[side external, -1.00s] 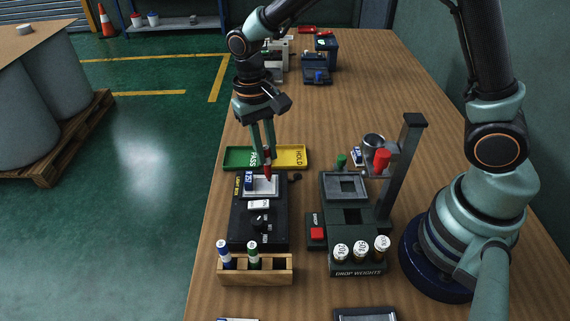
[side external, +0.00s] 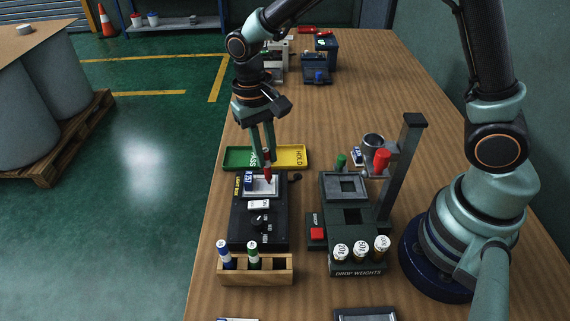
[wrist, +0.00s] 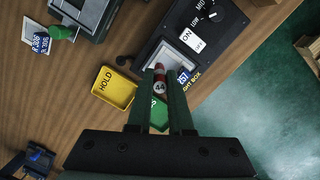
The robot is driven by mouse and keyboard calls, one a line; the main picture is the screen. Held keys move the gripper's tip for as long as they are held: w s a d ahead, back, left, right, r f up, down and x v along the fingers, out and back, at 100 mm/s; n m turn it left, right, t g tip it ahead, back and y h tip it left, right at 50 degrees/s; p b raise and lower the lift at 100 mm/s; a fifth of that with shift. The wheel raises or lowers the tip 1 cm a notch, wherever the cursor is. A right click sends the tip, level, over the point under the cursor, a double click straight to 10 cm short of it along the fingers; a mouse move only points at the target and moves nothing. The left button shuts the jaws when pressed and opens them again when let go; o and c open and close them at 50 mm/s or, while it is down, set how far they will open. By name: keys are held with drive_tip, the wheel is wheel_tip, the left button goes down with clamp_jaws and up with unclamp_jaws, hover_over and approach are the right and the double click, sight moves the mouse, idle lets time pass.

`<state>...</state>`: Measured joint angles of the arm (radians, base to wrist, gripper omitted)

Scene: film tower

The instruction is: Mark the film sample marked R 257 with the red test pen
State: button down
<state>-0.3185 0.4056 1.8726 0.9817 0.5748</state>
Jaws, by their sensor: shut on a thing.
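The film sample marked R 257 lies on the light box (side external: 259,222), with its blue label (side external: 249,181) at the left of the pale lit window (side external: 262,188). My gripper (side external: 264,150) is shut on the red test pen (side external: 267,171) and holds it over the window, near the sample's right side. The pen is close to upright with its tip down; I cannot tell whether the tip touches the film. In the wrist view the pen (wrist: 160,84) sits between my fingers, beside the sample's blue label (wrist: 183,77). My fingers and the pen hide part of the sample.
A green PASS tray (side external: 238,164) and yellow HOLD tray (side external: 290,165) lie behind the light box. In front, a wooden rack (side external: 256,278) holds a blue pen (side external: 224,254) and a green pen (side external: 253,254). A drop tester (side external: 345,220) with a tall post stands to the right.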

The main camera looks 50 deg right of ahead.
drive_tip(key=shift+s+a, duration=0.55)
idle(1.4)
drive_tip(key=shift+r, duration=0.15)
wheel_tip(320, 180, up, 7)
idle(0.9)
idle(0.3)
